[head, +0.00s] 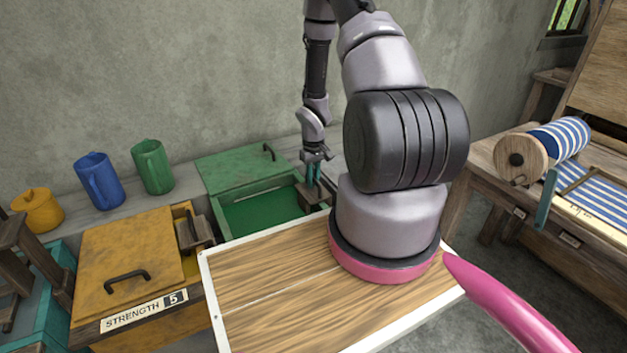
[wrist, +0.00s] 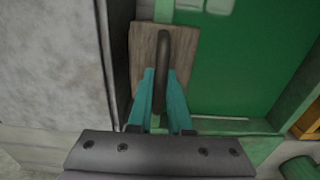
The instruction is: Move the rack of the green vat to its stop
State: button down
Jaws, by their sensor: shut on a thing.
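The green vat (head: 262,188) stands at the wall in the head view, with green liquid inside. Its rack (head: 314,195) is a small wooden block with a dark handle, at the right end of the vat. In the wrist view the rack (wrist: 182,60) lies beside the green liquid, and its dark bar handle (wrist: 164,45) runs between my teal fingers. My gripper (head: 313,181) reaches down from above and is shut on the handle; it also shows in the wrist view (wrist: 161,86).
The green lid (head: 235,168) lies behind the vat opening. A yellow vat (head: 128,255) marked strength 5 stands to the left. Blue (head: 99,181) and green (head: 152,167) jugs stand along the wall. A loom (head: 480,160) stands at the right. My tray and arm fill the foreground.

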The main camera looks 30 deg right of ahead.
notch_tip(320, 180, up, 18)
jog(key=shift+r, duration=0.2)
dwell(1.2)
grip_release()
notch_tip(320, 180, up, 7)
dwell(0.6)
dwell(0.3)
jog(key=s+a+r+m+t, duration=0.1)
jog(key=s+a+r+t, duration=0.15)
jog(key=r, duration=0.55)
jog(key=s+a+r+m+t, duration=0.1)
jog(key=s+a+r, duration=0.3)
jog(key=r, duration=0.4)
jog(key=s+a+r+m+t+y, duration=0.1)
jog(key=s+a+r, duration=0.2)
jog(key=s+r, duration=0.2)
jog(key=s+a+r+m+t+y, duration=0.1)
jog(key=s+a+r+t, duration=0.1)
jog(key=s+a+r, duration=0.2)
jog(key=s+r, duration=0.2)
jog(key=s, duration=0.2)
jog(key=shift+r+m, duration=0.15)
jog(key=shift+m, duration=0.15)
